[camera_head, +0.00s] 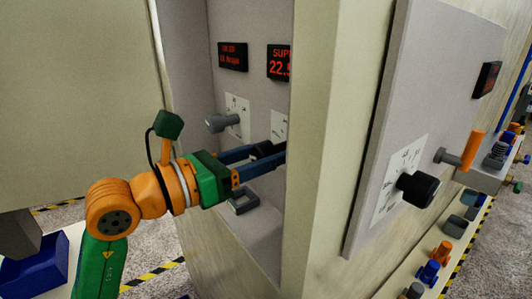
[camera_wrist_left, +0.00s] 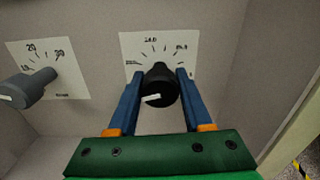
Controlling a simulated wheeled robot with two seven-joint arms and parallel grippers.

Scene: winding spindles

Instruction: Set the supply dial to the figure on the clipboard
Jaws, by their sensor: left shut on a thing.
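The supply dial is a black knob (camera_wrist_left: 160,88) with a white mark, in front of a white scale plate (camera_wrist_left: 132,47) in the left wrist view. The mark points left. My left gripper (camera_head: 270,152) reaches into the cabinet recess and its blue fingers are shut on the knob, one on each side, as the left wrist view (camera_wrist_left: 160,92) shows. A display (camera_head: 279,63) above reads "SUP" and about 22.5 in red, its right part hidden by the cabinet edge. I see no clipboard. My right gripper is not in view.
A grey knob (camera_head: 222,123) with its own scale stands left of the dial, below another red display (camera_head: 232,56). The cabinet's edge (camera_head: 335,130) stands close right of my gripper. Beyond it, a panel carries a black knob (camera_head: 418,189) and an orange-handled lever (camera_head: 473,150).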

